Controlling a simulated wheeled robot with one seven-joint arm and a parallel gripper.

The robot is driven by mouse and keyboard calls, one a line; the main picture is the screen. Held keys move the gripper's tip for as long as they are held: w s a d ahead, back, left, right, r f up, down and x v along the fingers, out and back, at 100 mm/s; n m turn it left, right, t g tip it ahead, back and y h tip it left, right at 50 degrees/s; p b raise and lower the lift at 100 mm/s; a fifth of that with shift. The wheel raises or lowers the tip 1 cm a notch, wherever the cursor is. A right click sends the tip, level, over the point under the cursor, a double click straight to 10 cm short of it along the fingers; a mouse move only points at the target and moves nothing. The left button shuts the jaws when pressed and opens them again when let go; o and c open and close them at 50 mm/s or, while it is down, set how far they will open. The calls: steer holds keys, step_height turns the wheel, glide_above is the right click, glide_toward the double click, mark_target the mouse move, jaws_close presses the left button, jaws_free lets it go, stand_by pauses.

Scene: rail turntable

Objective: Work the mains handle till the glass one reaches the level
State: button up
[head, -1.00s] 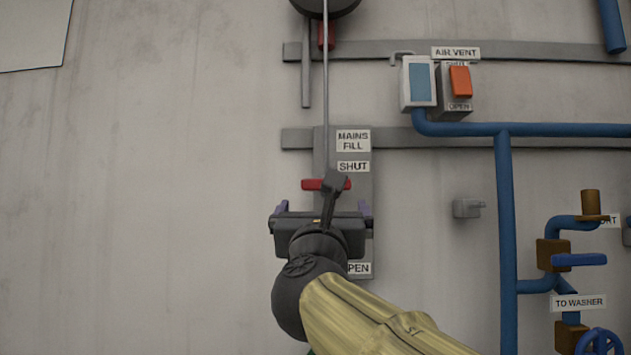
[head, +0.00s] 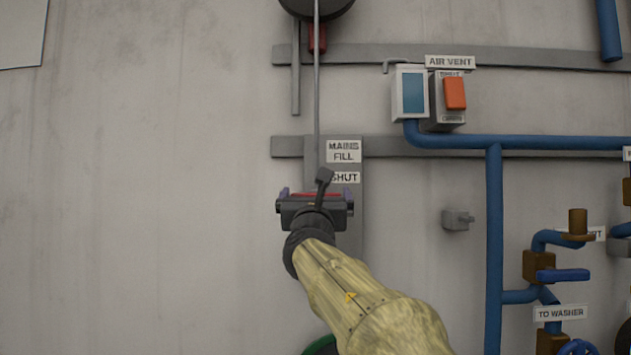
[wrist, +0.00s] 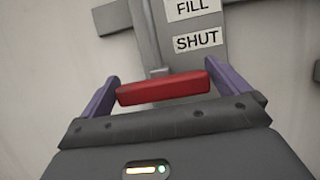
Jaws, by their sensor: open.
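In the head view only a thin red strip of the handle (head: 316,194) shows above my gripper (head: 317,192). In the wrist view my gripper (wrist: 168,88) is open, with one purple finger near each end of the red bar. I cannot tell whether the fingers touch it. A blue glass window (head: 413,93) sits in a pale box beside the AIR VENT label.
An orange switch (head: 455,93) is right of the glass window. Blue pipes (head: 494,240) run down the right side, with a blue lever (head: 563,275) and brown fittings. A small grey bracket (head: 457,219) juts from the wall.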

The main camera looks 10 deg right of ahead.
steer(key=shift+p+x, duration=0.3)
steer(key=shift+x, duration=0.7)
